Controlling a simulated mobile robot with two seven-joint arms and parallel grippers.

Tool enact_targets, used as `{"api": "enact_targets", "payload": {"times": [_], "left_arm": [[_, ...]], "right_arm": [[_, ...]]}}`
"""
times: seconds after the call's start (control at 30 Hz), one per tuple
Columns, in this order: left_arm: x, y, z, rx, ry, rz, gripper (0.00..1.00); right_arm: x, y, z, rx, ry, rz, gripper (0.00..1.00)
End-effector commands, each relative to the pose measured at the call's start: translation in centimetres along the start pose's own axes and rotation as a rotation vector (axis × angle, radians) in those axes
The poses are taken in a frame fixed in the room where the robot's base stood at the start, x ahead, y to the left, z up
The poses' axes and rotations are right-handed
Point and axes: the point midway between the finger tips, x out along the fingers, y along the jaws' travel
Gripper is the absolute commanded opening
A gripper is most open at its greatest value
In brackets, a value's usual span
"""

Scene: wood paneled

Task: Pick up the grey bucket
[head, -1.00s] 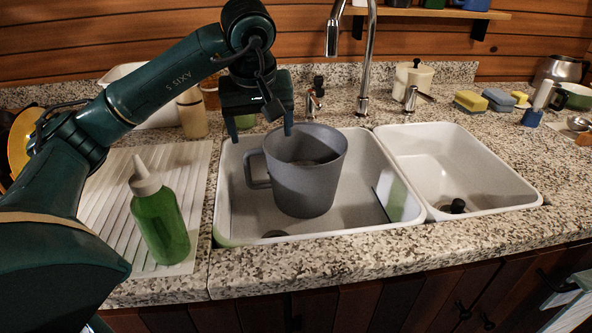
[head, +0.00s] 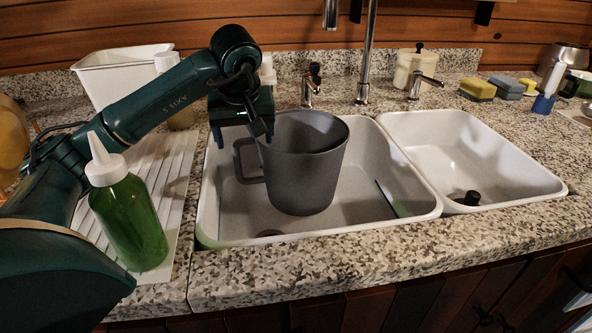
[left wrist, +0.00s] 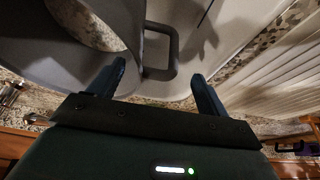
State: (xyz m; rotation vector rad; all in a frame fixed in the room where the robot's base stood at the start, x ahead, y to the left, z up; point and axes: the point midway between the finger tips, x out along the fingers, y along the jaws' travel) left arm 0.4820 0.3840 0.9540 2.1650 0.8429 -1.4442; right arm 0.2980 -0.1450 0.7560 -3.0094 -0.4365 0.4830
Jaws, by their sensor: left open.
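The grey bucket (head: 303,178) stands upright in the left sink basin (head: 365,205), with its handle (head: 247,162) on its left side. My left gripper (head: 243,138) is open, above and around the handle in the head view, by the bucket's left rim. In the left wrist view the handle (left wrist: 173,48) shows just beyond and between the two open fingers of my left gripper (left wrist: 158,76), and the bucket (left wrist: 35,70) fills the upper left. I cannot tell whether a finger touches it. My right gripper is not in view.
A green bottle with a white cap (head: 131,215) stands on the ridged drainboard (head: 172,165) at left, near my arm. The tall tap (head: 367,60) rises behind the basin. The right basin (head: 470,150) is almost empty. Sponges (head: 478,89) lie at the back right.

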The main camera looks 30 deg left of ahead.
Motion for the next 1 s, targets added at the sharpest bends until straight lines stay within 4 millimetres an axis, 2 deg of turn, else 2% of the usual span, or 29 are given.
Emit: {"api": "enact_targets", "payload": {"times": [0.1, 0.3, 0.57, 1.0], "left_arm": [[2.0, -0.1, 0.2, 0.001, -0.005, -0.003, 0.78], [4.4, -0.1, 0.2, 0.0, -0.003, -0.002, 0.78], [4.7, 0.0, 0.2, 0.0, -0.001, 0.0, 0.78], [4.7, -0.1, 0.2, 0.0, -0.001, -0.001, 0.43]], "right_arm": [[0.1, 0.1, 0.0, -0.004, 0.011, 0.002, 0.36], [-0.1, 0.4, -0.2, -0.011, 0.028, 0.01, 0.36], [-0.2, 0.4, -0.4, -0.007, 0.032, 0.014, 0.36], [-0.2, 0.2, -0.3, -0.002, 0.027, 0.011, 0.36]]}}
